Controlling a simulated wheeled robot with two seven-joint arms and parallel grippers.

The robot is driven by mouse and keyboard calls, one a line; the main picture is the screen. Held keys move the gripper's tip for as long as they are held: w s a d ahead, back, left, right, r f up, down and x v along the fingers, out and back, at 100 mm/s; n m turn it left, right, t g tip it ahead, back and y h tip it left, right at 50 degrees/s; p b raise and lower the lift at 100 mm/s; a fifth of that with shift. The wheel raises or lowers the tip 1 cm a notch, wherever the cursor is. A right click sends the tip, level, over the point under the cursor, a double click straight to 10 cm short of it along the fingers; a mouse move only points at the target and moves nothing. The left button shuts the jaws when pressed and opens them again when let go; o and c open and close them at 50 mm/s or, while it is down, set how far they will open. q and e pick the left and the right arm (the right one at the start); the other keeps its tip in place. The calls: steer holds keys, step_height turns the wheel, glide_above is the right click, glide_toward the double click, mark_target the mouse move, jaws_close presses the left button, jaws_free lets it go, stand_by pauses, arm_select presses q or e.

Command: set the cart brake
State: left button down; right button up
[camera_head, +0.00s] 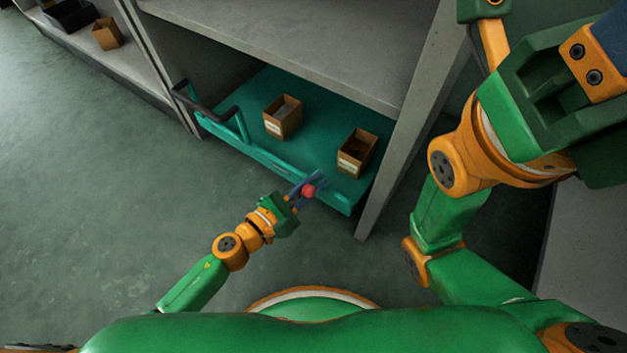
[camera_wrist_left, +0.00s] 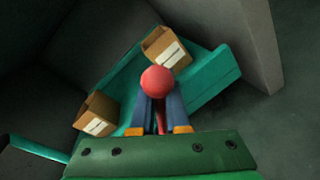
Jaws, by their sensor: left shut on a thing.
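The teal cart (camera_head: 245,143) stands under the grey shelf, with a dark push handle at its left end; its deck also shows in the left wrist view (camera_wrist_left: 215,82). The brake is a lever with a red ball knob (camera_head: 308,191) at the cart's front edge; the knob is large in the left wrist view (camera_wrist_left: 158,79), with a red stem below it. My left gripper (camera_head: 305,187) is shut on the brake lever, its blue fingers on both sides. They hide part of the lever. My right arm comes in at the right; its gripper is not in view.
Two open cardboard boxes, one at the middle (camera_head: 283,117) and one at the right (camera_head: 356,153), stand on the cart deck. A grey shelf board (camera_head: 300,50) and upright (camera_head: 408,120) enclose the cart. The floor (camera_head: 90,190) at left is clear.

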arm_select(q)
steer(key=shift+d+r, duration=0.1)
steer(key=c, duration=0.9)
jaws_free()
